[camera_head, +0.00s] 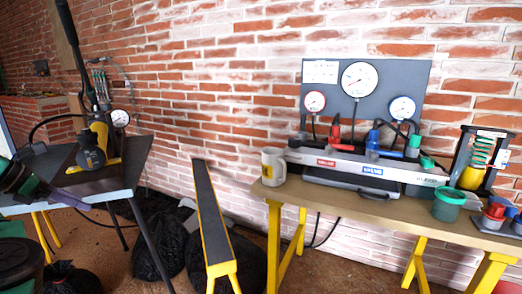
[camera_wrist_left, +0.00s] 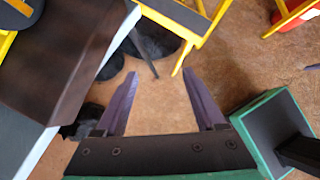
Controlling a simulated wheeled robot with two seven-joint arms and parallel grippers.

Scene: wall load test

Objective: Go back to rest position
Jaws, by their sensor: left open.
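My left gripper (camera_head: 62,199) comes in at the left edge of the head view, in front of the left table. In the left wrist view its two purple fingers (camera_wrist_left: 160,74) are spread apart with nothing between them, over brown floor. My right gripper is in neither view.
The left table (camera_head: 128,178) carries a yellow-and-black hand pump (camera_head: 95,145); its dark base is close by in the wrist view (camera_wrist_left: 70,60). A narrow yellow-legged bench (camera_head: 208,210) stands mid-view. The right table (camera_head: 330,204) holds a mug (camera_head: 273,167) and a gauge panel (camera_head: 390,75). Black bags (camera_head: 155,245) lie on the floor.

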